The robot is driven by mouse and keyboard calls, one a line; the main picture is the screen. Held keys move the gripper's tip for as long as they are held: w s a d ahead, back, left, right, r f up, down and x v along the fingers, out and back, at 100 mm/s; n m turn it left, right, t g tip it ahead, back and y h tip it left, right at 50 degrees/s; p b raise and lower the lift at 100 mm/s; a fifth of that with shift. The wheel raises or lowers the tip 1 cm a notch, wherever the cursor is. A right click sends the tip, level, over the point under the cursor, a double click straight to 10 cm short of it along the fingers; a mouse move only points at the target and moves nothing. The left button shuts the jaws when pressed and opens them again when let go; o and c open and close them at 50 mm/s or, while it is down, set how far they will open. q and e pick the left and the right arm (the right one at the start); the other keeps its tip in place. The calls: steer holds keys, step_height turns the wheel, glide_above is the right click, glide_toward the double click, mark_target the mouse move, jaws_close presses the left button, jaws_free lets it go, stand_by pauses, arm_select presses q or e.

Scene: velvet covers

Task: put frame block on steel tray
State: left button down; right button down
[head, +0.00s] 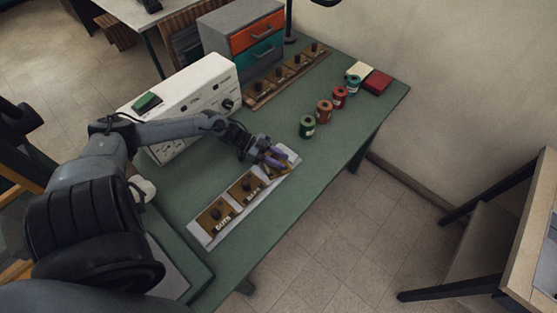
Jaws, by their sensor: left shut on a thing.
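The steel tray (292,157) is a long pale tray on the green table, running diagonally. Two brown blocks with black knobs and white labels sit on it, one at the near left end (215,215) and one in the middle (246,188). My left gripper (275,158) is over the far right part of the tray, shut on a brown block (271,172) that is mostly hidden by the fingers. I take this to be the frame block; its label is not readable. Whether it touches the tray I cannot tell. My right gripper is not in view.
A white instrument box (190,100) stands behind my left arm. A wooden rack (262,99) with several similar blocks lies in front of a grey drawer cabinet (240,22). Several spools (324,111) and a red box (376,82) stand at the right. The table (345,145) is clear right of the tray.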

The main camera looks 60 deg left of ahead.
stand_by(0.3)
arm_select(q)
steer(key=c, duration=0.8)
jaws_free()
steer(key=shift+f, duration=0.1)
steer(key=shift+a+r, duration=0.1)
steer(key=shift+r, duration=0.15)
steer(key=shift+p+v, duration=3.15)
steer(key=shift+v, duration=2.75)
steer(key=shift+f, duration=0.1)
